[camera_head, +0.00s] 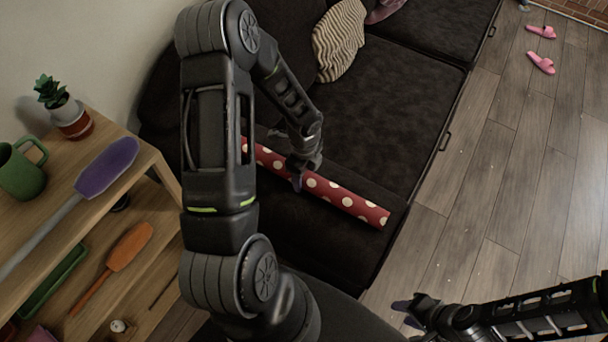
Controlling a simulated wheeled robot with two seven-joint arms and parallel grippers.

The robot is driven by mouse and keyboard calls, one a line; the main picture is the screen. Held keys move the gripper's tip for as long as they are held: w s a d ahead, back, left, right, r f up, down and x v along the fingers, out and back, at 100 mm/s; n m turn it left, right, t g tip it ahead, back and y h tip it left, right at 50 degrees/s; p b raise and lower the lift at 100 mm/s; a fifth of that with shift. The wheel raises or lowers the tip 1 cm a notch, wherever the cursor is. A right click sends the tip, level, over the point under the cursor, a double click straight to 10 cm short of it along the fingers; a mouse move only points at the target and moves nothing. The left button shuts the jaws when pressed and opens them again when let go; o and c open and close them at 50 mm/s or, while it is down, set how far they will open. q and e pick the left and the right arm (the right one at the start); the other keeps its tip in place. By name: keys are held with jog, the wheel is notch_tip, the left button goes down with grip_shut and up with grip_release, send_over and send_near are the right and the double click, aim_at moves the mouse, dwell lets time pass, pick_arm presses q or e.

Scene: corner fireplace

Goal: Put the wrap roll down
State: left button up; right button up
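The wrap roll (343,197) is a long red tube with pale polka dots. It lies along the near part of the dark sofa seat, or just above it; I cannot tell if it touches. My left gripper (298,181) is at the middle of the roll, with its fingers pointing down at it. Whether the fingers are closed on the roll is hidden by the gripper itself. My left arm covers the roll's left part. My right gripper (404,312) is at the lower right over the floor, away from the roll, with its fingers apart and empty.
The dark sofa (378,105) has clear seat room beyond the roll and a striped cushion (338,40) at the back. A wooden shelf (150,160) with a green mug (22,172), a potted plant (66,108) and spatulas stands at left. Pink slippers (541,62) lie on the floor.

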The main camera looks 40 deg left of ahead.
pick_arm(q)
jog(key=o, duration=0.4)
jog(key=shift+r, duration=0.1)
notch_tip(320, 180, up, 12)
jog(key=shift+r+p, duration=0.1)
jog(key=shift+p, duration=0.35)
dwell(0.5)
